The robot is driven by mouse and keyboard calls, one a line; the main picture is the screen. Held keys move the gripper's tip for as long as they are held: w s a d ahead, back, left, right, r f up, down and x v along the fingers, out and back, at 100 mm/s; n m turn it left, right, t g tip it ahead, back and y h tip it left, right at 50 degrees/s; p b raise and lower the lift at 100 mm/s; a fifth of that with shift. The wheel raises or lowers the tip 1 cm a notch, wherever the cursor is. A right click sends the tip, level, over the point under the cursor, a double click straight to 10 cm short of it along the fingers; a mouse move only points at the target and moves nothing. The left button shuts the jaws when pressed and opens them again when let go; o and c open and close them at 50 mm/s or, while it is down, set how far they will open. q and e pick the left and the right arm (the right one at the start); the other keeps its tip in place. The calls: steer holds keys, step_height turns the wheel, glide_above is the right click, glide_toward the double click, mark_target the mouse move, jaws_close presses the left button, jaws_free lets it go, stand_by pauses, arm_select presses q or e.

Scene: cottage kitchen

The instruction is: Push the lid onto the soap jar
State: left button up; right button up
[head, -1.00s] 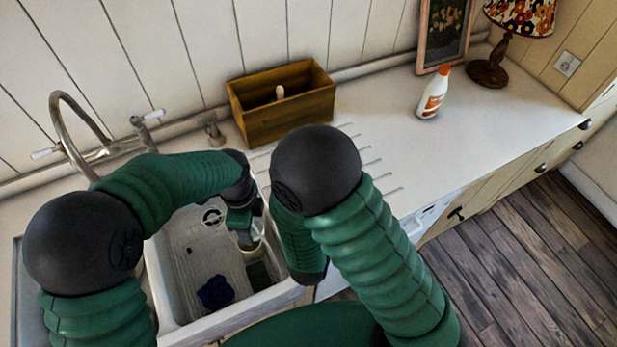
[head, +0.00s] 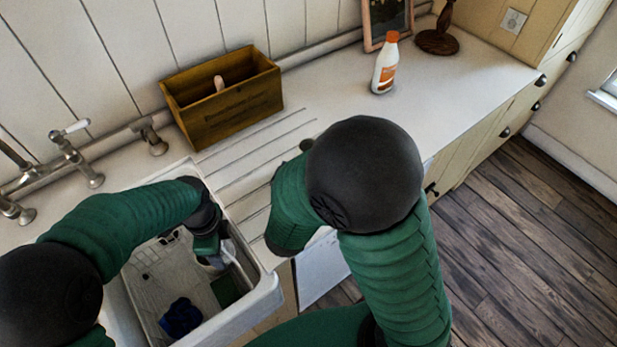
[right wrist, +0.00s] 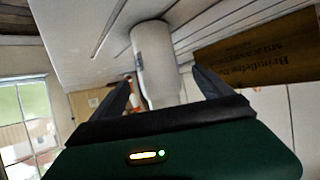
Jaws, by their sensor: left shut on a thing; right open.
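My left gripper (head: 212,252) reaches down into the sink. It is shut on a small pale thing (head: 217,262), partly hidden by the gripper; I cannot tell whether it is the soap jar or its lid. My right gripper is hidden in the head view behind my right arm. In the right wrist view my right gripper (right wrist: 158,88) is open. A white cylindrical thing (right wrist: 155,55) shows between its two dark fingers, its far end partly hidden. I cannot tell whether it is the jar or the bottle, or whether the fingers are around it. No lid is clearly identifiable.
The white sink (head: 262,296) holds a dark blue cloth-like lump (head: 180,317) and a dark green item (head: 226,290). A wooden box (head: 225,105) and a white bottle with an orange cap (head: 385,65) stand on the counter (head: 460,88). Taps (head: 75,160) stand at the left.

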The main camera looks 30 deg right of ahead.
steer(key=shift+w+d+f, duration=0.15)
steer(key=shift+w+d, duration=0.05)
steer(key=shift+d, duration=0.2)
steer(key=shift+w+d+f, duration=0.15)
steer(key=shift+d, duration=0.2)
steer(key=x, duration=0.4)
steer(key=shift+w+a+r, duration=0.15)
steer(key=shift+w, duration=0.1)
steer(key=shift+w+d, duration=0.15)
steer(key=shift+d, duration=0.3)
steer(key=shift+a, duration=0.35)
steer(key=shift+c, duration=0.8)
steer(key=shift+a, duration=0.25)
steer(key=c, duration=0.5)
steer(key=shift+d, duration=0.35)
steer(key=c, duration=0.9)
steer(key=shift+a, duration=0.1)
jaws_close()
